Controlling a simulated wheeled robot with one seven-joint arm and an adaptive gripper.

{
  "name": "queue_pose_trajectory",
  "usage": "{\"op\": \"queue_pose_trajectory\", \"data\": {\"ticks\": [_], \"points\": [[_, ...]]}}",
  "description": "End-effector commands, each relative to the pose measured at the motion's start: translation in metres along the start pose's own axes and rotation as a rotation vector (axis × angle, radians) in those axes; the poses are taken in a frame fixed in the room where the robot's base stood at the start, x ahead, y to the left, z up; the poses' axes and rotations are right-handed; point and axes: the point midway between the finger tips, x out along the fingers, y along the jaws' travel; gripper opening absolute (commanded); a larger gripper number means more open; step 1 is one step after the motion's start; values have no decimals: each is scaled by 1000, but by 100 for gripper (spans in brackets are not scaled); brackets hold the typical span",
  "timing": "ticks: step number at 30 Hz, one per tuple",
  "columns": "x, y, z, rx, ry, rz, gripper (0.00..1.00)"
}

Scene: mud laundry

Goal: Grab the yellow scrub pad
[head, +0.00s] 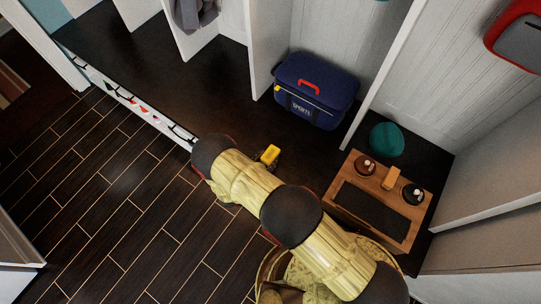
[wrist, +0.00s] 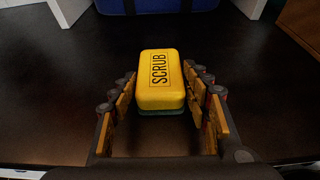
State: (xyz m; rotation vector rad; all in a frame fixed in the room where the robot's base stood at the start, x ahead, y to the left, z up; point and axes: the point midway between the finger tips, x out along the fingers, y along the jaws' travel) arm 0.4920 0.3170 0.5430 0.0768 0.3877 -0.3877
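The yellow scrub pad (wrist: 160,82) lies on the dark bench surface, with black SCRUB lettering on top and a dark green underside. It also shows in the head view (head: 270,154), just beyond the end of my arm. My gripper (wrist: 159,85) is open, with one finger on each side of the pad. A narrow gap shows between the pad and each finger, so the gripper holds nothing. In the head view my arm hides most of the gripper.
A blue sports bag (head: 316,88) stands behind the pad. A wooden tray (head: 345,170) with small items sits to the right, with a teal object (head: 387,139) behind it. White partitions (head: 268,45) divide the bench. A basket (head: 266,272) stands below my arm.

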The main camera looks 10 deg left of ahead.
Motion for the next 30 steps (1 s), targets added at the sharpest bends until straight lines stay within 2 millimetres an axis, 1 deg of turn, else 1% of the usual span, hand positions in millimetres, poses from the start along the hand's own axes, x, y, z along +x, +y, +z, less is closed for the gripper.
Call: {"op": "queue_pose_trajectory", "data": {"ticks": [2, 15, 23, 26, 30], "points": [[0, 0, 0, 0, 0, 0, 41], [0, 0, 0, 0, 0, 0, 16], [-1, 0, 3, 1, 0, 0, 15], [-4, 0, 10, 1, 0, 0, 15], [-12, 1, 28, 2, 0, 1, 15]]}}
